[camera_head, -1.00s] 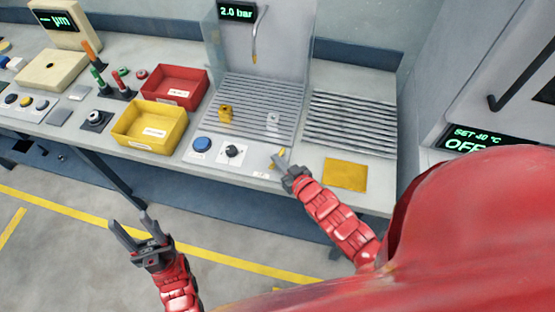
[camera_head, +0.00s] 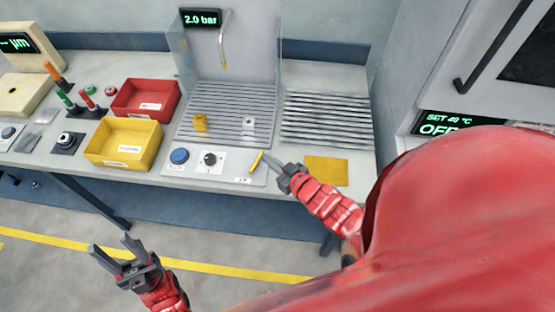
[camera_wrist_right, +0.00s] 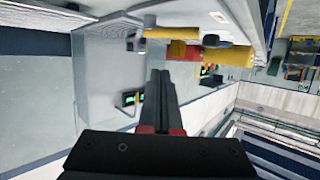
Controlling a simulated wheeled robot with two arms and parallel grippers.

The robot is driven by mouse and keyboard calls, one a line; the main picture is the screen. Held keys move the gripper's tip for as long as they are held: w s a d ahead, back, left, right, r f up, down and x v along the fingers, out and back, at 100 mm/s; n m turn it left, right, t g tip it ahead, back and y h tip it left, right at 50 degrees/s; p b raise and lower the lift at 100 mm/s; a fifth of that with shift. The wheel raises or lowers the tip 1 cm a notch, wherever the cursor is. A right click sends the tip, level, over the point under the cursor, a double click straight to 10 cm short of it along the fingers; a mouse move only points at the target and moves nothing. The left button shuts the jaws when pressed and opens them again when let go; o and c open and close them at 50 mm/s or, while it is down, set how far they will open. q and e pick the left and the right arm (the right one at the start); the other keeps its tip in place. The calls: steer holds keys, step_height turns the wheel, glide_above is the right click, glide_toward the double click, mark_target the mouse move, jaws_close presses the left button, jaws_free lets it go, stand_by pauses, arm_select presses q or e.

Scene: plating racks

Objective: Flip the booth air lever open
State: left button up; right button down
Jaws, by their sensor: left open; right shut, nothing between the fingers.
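The booth air lever (camera_head: 256,161) is a short yellow handle on the front panel of the spray booth, right of the black knob. It stands slanted, its top leaning slightly right. My right gripper (camera_head: 266,163) is shut and empty, its fingertips just right of the lever; I cannot tell whether they touch it. Its closed fingers also show in the right wrist view (camera_wrist_right: 160,85), where I cannot clearly make out the lever. My left gripper (camera_head: 112,246) is open and empty, low over the floor in front of the bench.
The panel also has a blue button (camera_head: 179,156) and a black knob (camera_head: 210,158). A yellow fixture (camera_head: 201,122) and a pale fixture (camera_head: 249,125) stand on the booth grate. Yellow bin (camera_head: 124,144) and red bin (camera_head: 146,99) are left. A yellow mat (camera_head: 326,171) lies right. The display reads 2.0 bar.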

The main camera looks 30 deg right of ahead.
steer(key=shift+s+d+r+p, duration=0.45)
steer(key=shift+s+d+p, duration=0.2)
steer(key=shift+s+d, duration=0.2)
steer(key=shift+a, duration=0.1)
